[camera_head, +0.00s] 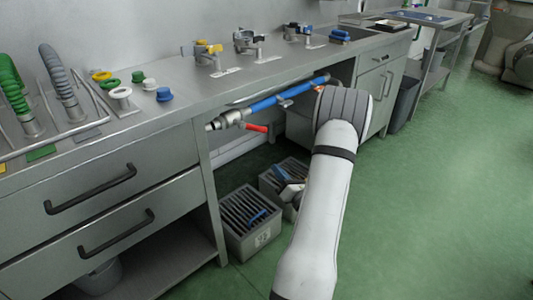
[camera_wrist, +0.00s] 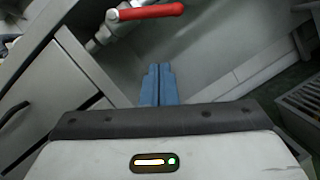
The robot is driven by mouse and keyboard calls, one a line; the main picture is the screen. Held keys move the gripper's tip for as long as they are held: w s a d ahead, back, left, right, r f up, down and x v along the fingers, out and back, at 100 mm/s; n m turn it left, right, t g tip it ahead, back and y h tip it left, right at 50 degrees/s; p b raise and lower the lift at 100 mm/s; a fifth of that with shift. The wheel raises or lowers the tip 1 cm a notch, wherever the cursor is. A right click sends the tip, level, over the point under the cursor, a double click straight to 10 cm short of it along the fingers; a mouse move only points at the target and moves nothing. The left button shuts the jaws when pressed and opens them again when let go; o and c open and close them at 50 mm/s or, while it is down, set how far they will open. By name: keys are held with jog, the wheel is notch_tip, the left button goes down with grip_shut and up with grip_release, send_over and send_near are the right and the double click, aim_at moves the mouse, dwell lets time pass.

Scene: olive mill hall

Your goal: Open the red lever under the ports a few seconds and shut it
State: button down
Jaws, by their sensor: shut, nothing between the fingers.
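The red lever (camera_head: 256,128) sits under the counter's front edge, just below the blue pipe (camera_head: 270,103) and right of a metal fitting (camera_head: 226,119). In the wrist view the red lever (camera_wrist: 150,11) lies nearly level at the top, attached to a metal valve body (camera_wrist: 104,34) at its left. My gripper (camera_wrist: 159,72) shows there with its two blue fingers together and nothing between them. The fingertips are below the lever in the picture, apart from it.
Two grey slatted crates (camera_head: 250,232) stand on the floor under the counter. Drawers with black handles (camera_head: 92,190) are at the left. Several small valves and taps (camera_head: 208,53) and coloured caps (camera_head: 164,94) are on the counter. The green floor (camera_head: 440,190) at the right is clear.

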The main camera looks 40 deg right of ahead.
jog(key=b, duration=0.2)
send_near(266, 131)
jog(key=w+a, duration=0.5)
jog(key=shift+w+d+r+b, duration=0.45)
jog(key=shift+w+d+r, duration=0.35)
jog(key=shift+w+r, duration=0.25)
jog(key=shift+d, duration=0.1)
jog(key=n, duration=0.1)
jog(key=d+r+n+y, duration=0.1)
jog(key=n+b, duration=0.1)
jog(key=n, duration=0.1)
jog(key=shift+d+r, duration=0.25)
jog(key=shift+r, duration=0.1)
jog(key=shift+d+r+n+y, duration=0.1)
jog(key=shift+r+n+y, duration=0.15)
jog(key=shift+n, duration=0.25)
jog(key=shift+d+r+n+y, duration=0.1)
jog(key=shift+r+n+y, duration=0.05)
jog(key=shift+n+y, duration=0.3)
